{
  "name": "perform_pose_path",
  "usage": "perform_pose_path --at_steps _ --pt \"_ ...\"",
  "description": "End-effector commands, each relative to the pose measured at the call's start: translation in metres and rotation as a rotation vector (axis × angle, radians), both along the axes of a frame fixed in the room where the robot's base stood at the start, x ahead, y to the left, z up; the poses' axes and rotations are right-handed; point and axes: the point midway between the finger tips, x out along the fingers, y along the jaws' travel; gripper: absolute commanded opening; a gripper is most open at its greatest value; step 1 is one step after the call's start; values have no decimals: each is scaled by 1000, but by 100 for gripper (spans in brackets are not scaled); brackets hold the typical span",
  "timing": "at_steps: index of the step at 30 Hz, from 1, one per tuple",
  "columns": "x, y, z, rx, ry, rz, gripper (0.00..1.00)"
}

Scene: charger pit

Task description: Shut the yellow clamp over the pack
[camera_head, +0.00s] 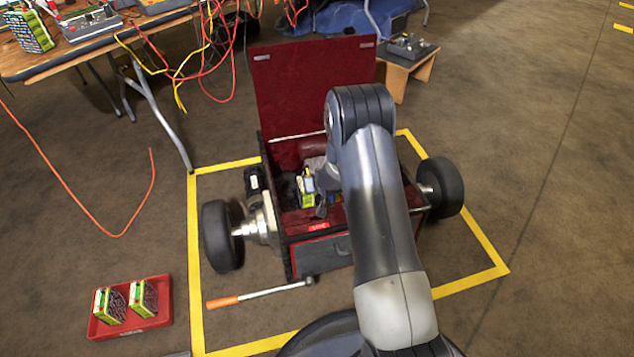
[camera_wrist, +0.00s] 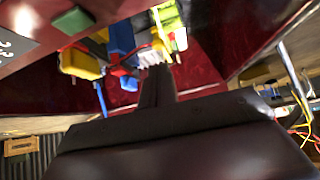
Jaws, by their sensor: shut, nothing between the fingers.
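The pack (camera_head: 307,198), a green and yellow block, sits inside the open dark red cart box in the head view. Part of it shows at the top of the wrist view (camera_wrist: 172,22). A yellow piece (camera_wrist: 79,62) beside blue parts in the wrist view may be the yellow clamp; whether it lies over the pack I cannot tell. My gripper (camera_wrist: 155,78) is shut and empty, its dark fingers pointing toward the parts around the pack. In the head view my arm hides much of the box interior, and the gripper is hard to make out beside the pack.
The cart's red lid (camera_head: 312,85) stands open at the back. Wheels flank the box. An orange-handled bar (camera_head: 245,297) lies in front. A red tray (camera_head: 130,316) with two packs is at lower left. A table (camera_head: 60,62) with hanging cables is upper left. Floor on the right is clear.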

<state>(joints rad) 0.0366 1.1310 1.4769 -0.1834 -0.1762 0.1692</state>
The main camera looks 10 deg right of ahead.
Motion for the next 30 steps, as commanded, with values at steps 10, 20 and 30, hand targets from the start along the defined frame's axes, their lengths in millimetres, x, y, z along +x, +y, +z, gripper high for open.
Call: perform_pose_path --at_steps 10,20,30 --pt "-40 -1 50 1 -1 -1 0" --pt "-48 -1 56 0 0 0 0" --pt "-42 -1 47 0 1 0 0"
